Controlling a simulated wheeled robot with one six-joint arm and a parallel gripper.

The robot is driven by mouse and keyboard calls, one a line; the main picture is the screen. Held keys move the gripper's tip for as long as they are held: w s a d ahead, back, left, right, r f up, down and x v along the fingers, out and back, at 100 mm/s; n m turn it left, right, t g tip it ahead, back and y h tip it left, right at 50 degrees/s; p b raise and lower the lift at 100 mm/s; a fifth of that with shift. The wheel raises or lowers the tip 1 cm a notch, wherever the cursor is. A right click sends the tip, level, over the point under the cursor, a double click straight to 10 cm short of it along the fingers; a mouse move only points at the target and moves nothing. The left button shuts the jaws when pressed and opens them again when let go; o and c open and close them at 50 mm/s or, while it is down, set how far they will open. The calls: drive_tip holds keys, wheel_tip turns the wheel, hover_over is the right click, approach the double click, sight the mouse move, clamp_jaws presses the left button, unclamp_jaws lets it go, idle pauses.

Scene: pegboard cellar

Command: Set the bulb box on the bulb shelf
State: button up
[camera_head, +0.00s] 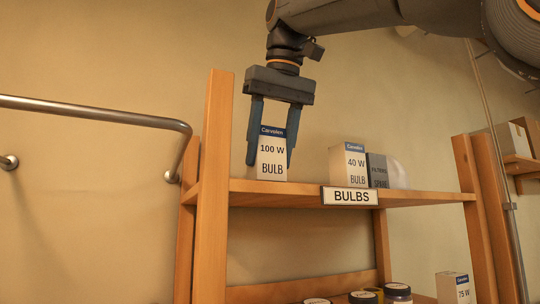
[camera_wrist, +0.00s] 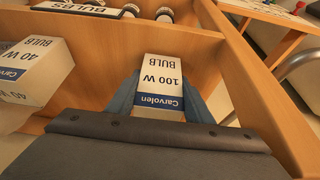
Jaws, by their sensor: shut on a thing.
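The 100 W bulb box (camera_head: 272,155) is white with a blue top band. It stands upright at the left end of the shelf labelled BULBS (camera_head: 350,196), its bottom at the shelf board (camera_head: 300,193); I cannot tell for sure whether it touches. My gripper (camera_head: 271,160) points down from above and is shut on this box, a finger on each side. In the wrist view the 100 W box (camera_wrist: 162,85) sits between my fingers, its front face showing.
A 40 W bulb box (camera_head: 347,165) stands to the right on the same shelf, with a grey box (camera_head: 377,170) beside it. A wooden upright (camera_head: 213,170) is close on the left. A metal rail (camera_head: 100,108) is farther left. Jars (camera_head: 397,293) and a 75 W box (camera_head: 453,288) are below.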

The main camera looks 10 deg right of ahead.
drive_tip(key=shift+f, duration=0.3)
drive_tip(key=shift+f, duration=0.1)
drive_tip(key=o, duration=1)
drive_tip(key=shift+o, duration=0.2)
drive_tip(key=p+v, duration=0.4)
drive_tip(key=v, duration=0.8)
